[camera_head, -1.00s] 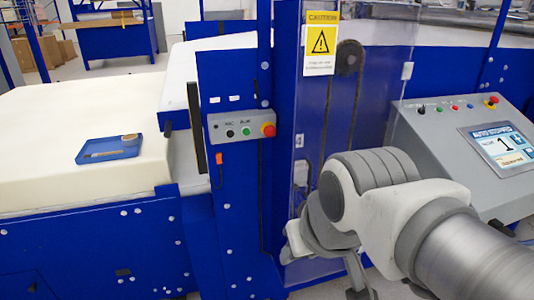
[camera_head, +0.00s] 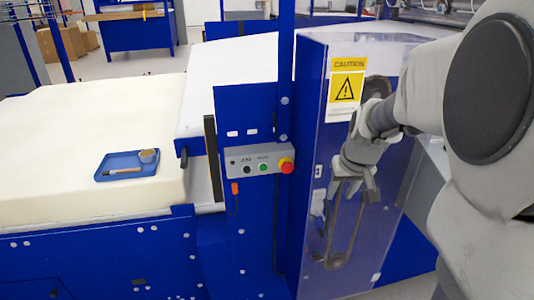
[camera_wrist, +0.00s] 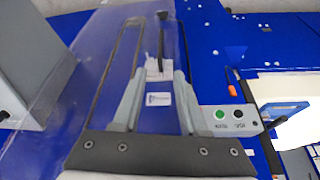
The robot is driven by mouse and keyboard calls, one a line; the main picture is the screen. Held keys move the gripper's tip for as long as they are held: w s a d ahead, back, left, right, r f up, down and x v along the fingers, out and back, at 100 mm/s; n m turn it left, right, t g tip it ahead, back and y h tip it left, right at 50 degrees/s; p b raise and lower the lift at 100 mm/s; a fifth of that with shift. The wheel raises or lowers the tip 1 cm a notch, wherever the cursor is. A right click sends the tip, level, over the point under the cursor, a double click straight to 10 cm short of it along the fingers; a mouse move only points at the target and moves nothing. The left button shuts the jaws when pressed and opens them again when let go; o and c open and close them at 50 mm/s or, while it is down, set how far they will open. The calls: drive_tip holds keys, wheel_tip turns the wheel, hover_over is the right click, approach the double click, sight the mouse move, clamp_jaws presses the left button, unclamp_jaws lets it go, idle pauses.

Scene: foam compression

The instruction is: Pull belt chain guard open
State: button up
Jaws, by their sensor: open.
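The belt chain guard (camera_head: 385,225) is a tall clear panel on the blue machine frame, with a yellow caution sign (camera_head: 346,85). It looks closed over the belt chain (camera_head: 333,225) and its pulleys. A small grey fitting (camera_head: 317,203) sits by its left edge, below a white label (camera_head: 319,171). My gripper (camera_head: 351,193) is in front of the guard, right of that fitting. In the wrist view my gripper (camera_wrist: 158,100) is open, with nothing held. The label and a pale fitting (camera_wrist: 160,70) show between its fingers. Contact with the panel cannot be told.
A control box (camera_head: 260,163) with a red emergency button is on the blue post left of the guard. A blue tray (camera_head: 127,165) lies on the cream foam block (camera_head: 60,140). A grey console (camera_wrist: 30,65) stands at left in the wrist view.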

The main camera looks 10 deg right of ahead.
drive_tip(key=b, duration=0.1)
hover_over(324, 235)
drive_tip(key=f, duration=1.6)
drive_tip(key=shift+w+d, duration=0.15)
drive_tip(key=shift+w, duration=0.05)
clamp_jaws()
idle(0.5)
